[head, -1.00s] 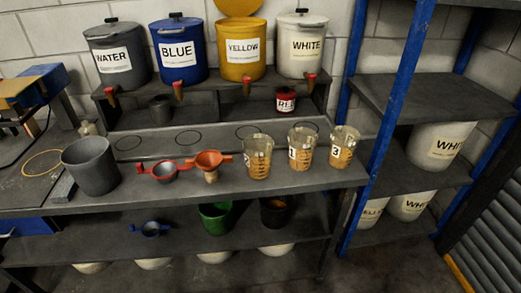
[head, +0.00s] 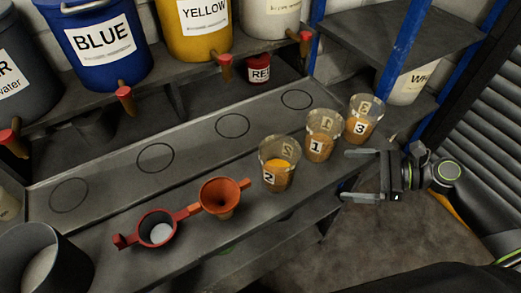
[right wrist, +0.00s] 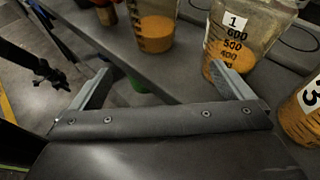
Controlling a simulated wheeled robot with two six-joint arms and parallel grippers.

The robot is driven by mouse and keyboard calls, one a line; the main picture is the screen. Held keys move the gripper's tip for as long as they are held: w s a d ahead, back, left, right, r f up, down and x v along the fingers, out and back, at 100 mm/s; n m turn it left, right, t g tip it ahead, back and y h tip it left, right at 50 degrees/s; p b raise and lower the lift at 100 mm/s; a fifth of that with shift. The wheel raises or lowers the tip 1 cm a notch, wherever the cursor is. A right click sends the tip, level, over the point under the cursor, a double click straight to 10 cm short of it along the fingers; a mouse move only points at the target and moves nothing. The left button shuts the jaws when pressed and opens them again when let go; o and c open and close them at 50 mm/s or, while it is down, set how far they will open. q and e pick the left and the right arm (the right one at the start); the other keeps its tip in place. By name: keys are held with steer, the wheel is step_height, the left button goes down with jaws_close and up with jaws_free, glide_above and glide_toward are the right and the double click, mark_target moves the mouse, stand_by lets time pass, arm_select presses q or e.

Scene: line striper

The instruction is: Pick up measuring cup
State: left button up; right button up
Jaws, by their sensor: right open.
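Three clear measuring cups with orange-yellow contents stand upright near the bench's front edge: cup 2 (head: 279,166), cup 1 (head: 322,137) and cup 3 (head: 363,120). My right gripper (head: 346,175) is open and empty, in front of cups 1 and 3 at the bench edge. In the right wrist view its jaws (right wrist: 160,70) are spread with nothing between them. Cup 1 (right wrist: 240,38) is just beyond the right-hand finger, cup 2 (right wrist: 153,25) lies farther ahead, and cup 3 (right wrist: 302,112) is at the right edge. My left gripper is not in view.
A red strainer-like cup (head: 157,230) and an orange funnel (head: 221,197) sit left of cup 2. A dark grey bucket (head: 45,262) stands at lower left. Tapped containers line the raised shelf behind. A blue rack post (head: 403,55) rises behind cup 3.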

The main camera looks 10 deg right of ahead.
mark_target(283, 170)
steer(key=shift+y, duration=0.3)
steer(key=x, duration=0.3)
steer(key=r+p+x, duration=0.1)
steer(key=x, duration=0.3)
steer(key=p+x, duration=0.1)
steer(key=x, duration=0.2)
steer(key=shift+s+a+r, duration=0.15)
steer(key=shift+s+a, duration=0.1)
steer(key=shift+a, duration=0.35)
steer(key=shift+p+x, duration=0.3)
steer(key=shift+x, duration=0.45)
steer(key=p+x, duration=0.1)
steer(key=x, duration=0.3)
steer(key=shift+w+a+p, duration=0.1)
steer(key=shift+w+p, duration=0.2)
steer(key=shift+w+a, duration=0.1)
steer(key=shift+a, duration=0.25)
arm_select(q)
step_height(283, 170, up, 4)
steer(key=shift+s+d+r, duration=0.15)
arm_select(e)
steer(key=shift+f, duration=0.25)
steer(key=shift+d, duration=0.1)
